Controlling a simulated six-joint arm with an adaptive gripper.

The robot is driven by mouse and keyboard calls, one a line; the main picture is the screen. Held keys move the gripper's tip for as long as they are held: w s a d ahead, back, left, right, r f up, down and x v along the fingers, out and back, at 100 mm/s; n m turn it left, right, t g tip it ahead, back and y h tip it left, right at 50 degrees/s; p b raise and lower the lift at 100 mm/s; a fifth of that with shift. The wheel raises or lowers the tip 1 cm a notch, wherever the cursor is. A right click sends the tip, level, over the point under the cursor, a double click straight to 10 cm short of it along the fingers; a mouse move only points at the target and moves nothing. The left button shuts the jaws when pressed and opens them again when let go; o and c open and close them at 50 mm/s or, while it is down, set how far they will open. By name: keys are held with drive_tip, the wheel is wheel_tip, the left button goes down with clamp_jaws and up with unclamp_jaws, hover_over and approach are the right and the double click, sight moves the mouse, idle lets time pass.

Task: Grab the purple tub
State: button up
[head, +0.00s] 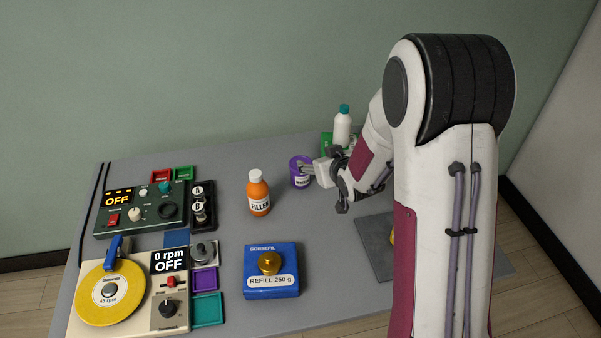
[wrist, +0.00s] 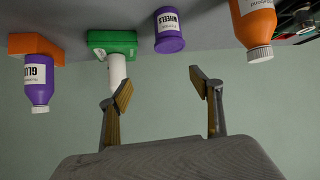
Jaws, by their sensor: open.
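The purple tub (head: 300,182) stands upright on the grey table, just left of my gripper in the head view. In the wrist view, which is upside down, the tub (wrist: 169,32) shows with a white label reading WHEELS. My gripper (wrist: 164,90) is open and empty, its two fingers spread apart. The tub appears past the fingertips, roughly in line with the gap between them. In the head view my gripper (head: 310,170) partly overlaps the tub's right side; I cannot tell if they touch.
An orange FILLER bottle (head: 259,194) stands left of the tub. A white bottle (head: 342,127) stands by a green block (wrist: 110,42) behind. A purple glue bottle (wrist: 39,82) is by an orange block (wrist: 32,45). A blue REFILL box (head: 271,287) sits at the front.

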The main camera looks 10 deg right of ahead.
sight(305, 174)
drive_tip(key=shift+t+y, duration=0.7)
drive_tip(key=shift+y, duration=0.1)
drive_tip(key=w+f, duration=0.1)
drive_tip(key=f, duration=0.2)
drive_tip(key=a+f, duration=0.1)
drive_tip(key=f, duration=0.3)
drive_tip(key=w+f, duration=0.1)
drive_tip(key=f, duration=0.2)
drive_tip(key=shift+w+a+f, duration=0.15)
drive_tip(key=shift+w+a, duration=0.1)
drive_tip(key=shift+w, duration=0.05)
drive_tip(key=shift+w, duration=0.1)
drive_tip(key=shift+x, duration=1.2)
drive_tip(key=shift+w+a, duration=0.1)
drive_tip(key=shift+w+a+f, duration=0.15)
drive_tip(key=shift+w+a, duration=0.05)
drive_tip(key=shift+w, duration=0.55)
drive_tip(key=shift+w+a+f, duration=0.2)
drive_tip(key=shift+w+a, duration=0.05)
drive_tip(key=shift+w, duration=0.5)
drive_tip(key=shift+x, duration=0.95)
drive_tip(key=c, duration=1.5)
